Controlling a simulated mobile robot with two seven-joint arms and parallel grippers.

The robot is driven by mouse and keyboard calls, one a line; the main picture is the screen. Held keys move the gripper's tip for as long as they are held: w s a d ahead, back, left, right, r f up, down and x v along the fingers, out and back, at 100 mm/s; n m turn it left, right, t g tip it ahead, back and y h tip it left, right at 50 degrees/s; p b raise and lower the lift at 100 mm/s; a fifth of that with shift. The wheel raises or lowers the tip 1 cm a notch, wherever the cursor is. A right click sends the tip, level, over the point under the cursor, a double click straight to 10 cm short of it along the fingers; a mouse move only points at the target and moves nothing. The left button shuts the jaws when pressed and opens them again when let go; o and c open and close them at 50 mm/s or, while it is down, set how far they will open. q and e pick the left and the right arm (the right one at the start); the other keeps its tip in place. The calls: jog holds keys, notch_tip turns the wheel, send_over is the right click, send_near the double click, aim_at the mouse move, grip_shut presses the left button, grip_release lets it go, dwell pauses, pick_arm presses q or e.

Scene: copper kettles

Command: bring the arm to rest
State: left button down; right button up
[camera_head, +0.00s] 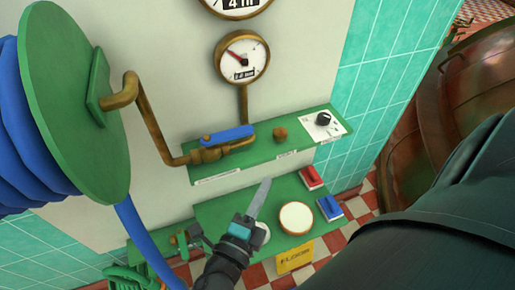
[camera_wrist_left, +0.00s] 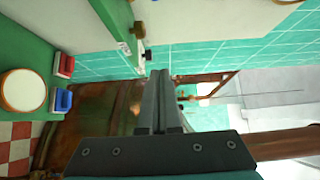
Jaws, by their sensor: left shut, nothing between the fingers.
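My left gripper (camera_head: 265,184) is in the lower middle of the head view, with its fingers pointing up and slightly right. It appears in front of the lower green shelf (camera_head: 225,208). Its two grey fingers lie together with nothing between them, as the left wrist view also shows (camera_wrist_left: 159,76). Beyond the fingertips in that view are teal tiles and a coppery vessel. My right gripper is not in view.
The upper green shelf (camera_head: 262,152) carries a blue-handled valve (camera_head: 228,136) and a black knob (camera_head: 323,118). Below are a round cream-topped thing (camera_head: 296,217), red (camera_head: 311,177) and blue (camera_head: 330,207) blocks. A hose reel (camera_head: 75,100) stands left, a copper kettle (camera_head: 475,95) right.

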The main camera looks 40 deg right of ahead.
pick_arm(q)
jog(key=shift+s+a, duration=0.1)
jog(key=shift+s, duration=0.15)
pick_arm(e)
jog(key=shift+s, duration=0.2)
pick_arm(q)
jog(key=a+f+n+y+b, duration=0.2)
jog(key=a+f+n+y, duration=0.4)
jog(key=a+f, duration=0.7)
jog(key=a+f+n+y+b, duration=0.35)
jog(key=a+f+n, duration=0.35)
jog(key=f, duration=1.1)
jog(key=s+a+f+n+g+y+b, duration=0.1)
jog(key=s+a+f+n+g+y, duration=0.25)
jog(key=s+a+f+n, duration=0.5)
jog(key=s+a+f+n+g+y+b, duration=0.1)
jog(key=s+a+f+n+g, duration=0.1)
jog(key=s+a+f, duration=0.3)
jog(key=s+a+f+n+g+y+b, duration=0.1)
jog(key=s+a+f+n, duration=0.3)
jog(key=s, duration=0.6)
jog(key=shift+s+a+f+g, duration=0.15)
jog(key=shift+a+f+g, duration=0.5)
jog(key=shift+f+g, duration=0.2)
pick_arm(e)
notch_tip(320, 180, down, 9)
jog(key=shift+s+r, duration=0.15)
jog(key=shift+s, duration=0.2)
